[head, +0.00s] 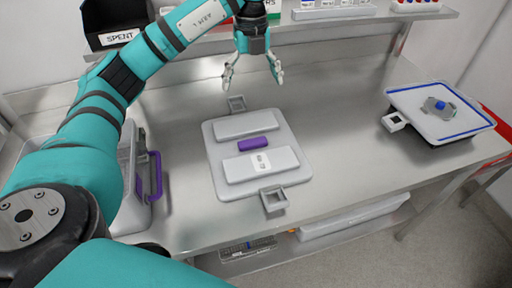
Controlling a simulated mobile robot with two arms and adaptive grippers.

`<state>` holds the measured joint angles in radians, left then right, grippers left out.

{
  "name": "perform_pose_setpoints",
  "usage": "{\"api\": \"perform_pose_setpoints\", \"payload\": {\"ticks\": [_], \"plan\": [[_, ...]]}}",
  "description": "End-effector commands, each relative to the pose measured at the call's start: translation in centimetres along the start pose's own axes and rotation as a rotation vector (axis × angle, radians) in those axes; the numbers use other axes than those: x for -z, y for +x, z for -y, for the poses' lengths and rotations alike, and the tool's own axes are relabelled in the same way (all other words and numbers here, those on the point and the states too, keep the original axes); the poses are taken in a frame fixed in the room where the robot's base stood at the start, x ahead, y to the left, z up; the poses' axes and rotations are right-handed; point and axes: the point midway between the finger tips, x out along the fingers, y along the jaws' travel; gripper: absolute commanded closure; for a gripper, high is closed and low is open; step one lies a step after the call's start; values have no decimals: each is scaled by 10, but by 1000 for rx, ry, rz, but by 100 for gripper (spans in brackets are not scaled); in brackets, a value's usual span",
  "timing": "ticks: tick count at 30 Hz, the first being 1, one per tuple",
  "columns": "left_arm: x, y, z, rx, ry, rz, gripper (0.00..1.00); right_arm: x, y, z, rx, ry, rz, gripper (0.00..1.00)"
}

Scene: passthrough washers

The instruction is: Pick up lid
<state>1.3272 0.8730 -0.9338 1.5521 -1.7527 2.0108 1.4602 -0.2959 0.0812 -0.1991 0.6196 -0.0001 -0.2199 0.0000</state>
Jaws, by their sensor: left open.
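The lid (217,160) is a light grey panel with two raised blocks, a purple grip (258,144) between them and a square open bracket at each end. It lies flat on the steel table (345,160) near the middle of the head view. My left gripper (252,82) is open and empty, fingers spread and pointing down. It is beyond the lid's far end in the picture, apart from it. My right gripper is not in view.
A grey container with a purple latch (154,176) stands at left, partly hidden by my left arm. A blue-rimmed tray (468,122) with a small blue-topped part is at right. A shelf (370,17) with a black "SPENT" bin (105,22) runs along the back. Bare table separates lid and tray.

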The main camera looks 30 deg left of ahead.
Motion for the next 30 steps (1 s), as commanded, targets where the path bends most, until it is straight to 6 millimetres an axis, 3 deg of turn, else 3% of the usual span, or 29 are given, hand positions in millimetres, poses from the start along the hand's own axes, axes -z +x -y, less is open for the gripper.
{"api": "perform_pose_setpoints", "payload": {"ticks": [1, 4, 9, 13, 17, 24, 30], "plan": [[0, 15, 0, 0, 1, 0, 0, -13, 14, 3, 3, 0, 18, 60], [0, 28, 0, 0, 1, -1, 0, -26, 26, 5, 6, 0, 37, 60], [0, 41, 0, 0, 1, -1, 0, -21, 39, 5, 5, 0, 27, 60], [1, 53, 0, -3, 2, -3, 0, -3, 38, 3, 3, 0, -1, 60], [1, 76, -1, -5, 0, -4, 0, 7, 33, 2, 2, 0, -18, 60], [1, 128, -1, -4, 2, -3, 0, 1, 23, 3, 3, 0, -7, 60], [0, 156, 0, -1, 0, -2, 0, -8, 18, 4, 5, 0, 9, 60]]}}
